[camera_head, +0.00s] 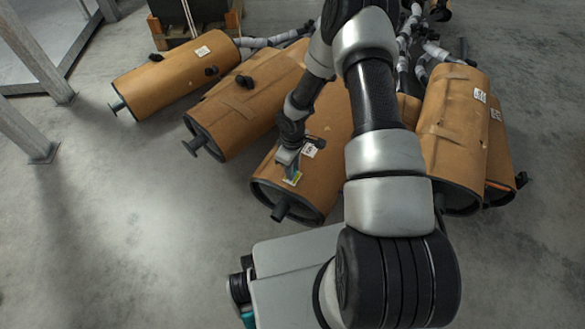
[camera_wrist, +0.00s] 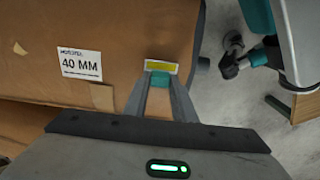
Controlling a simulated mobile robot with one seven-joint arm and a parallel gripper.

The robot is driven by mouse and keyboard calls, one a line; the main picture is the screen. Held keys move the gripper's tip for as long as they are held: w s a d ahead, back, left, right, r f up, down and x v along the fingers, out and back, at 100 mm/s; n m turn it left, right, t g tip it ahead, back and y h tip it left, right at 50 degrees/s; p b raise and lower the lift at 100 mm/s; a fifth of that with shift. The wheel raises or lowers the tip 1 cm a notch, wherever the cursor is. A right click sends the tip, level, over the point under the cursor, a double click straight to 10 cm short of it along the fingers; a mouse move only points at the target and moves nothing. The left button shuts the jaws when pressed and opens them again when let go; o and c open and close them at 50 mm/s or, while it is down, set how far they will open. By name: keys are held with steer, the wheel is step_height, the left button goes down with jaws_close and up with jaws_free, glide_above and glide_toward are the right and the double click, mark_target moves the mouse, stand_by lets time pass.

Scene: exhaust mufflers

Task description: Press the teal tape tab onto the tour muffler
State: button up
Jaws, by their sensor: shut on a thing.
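My gripper (camera_head: 289,160) is over the near end of a brown-wrapped muffler (camera_head: 322,185) in the middle of the head view. In the wrist view my gripper (camera_wrist: 160,80) is shut on a teal tape tab (camera_wrist: 159,78). A white-edged piece with a yellow band (camera_wrist: 161,66) shows just beyond the tab, close against the brown wrap (camera_wrist: 120,30). I cannot tell whether it touches firmly. A white label (camera_wrist: 80,64) reading "40 MM" is on the wrap to the left; its small top line is unclear. No readable word marks this as the tour muffler.
More brown mufflers lie to the left (camera_head: 175,75) (camera_head: 245,105) and right (camera_head: 455,125). Grey pipes (camera_head: 405,40) run behind them. A wooden pallet (camera_head: 195,22) stands at the back. Metal posts (camera_head: 25,120) are at the far left. The concrete floor (camera_head: 110,220) at front left is clear.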

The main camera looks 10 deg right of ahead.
steer(key=shift+r, duration=0.55)
steer(key=shift+f, duration=0.6)
steer(key=shift+r, duration=0.15)
stand_by(0.5)
steer(key=shift+r+p, duration=2.15)
steer(key=shift+r, duration=1.3)
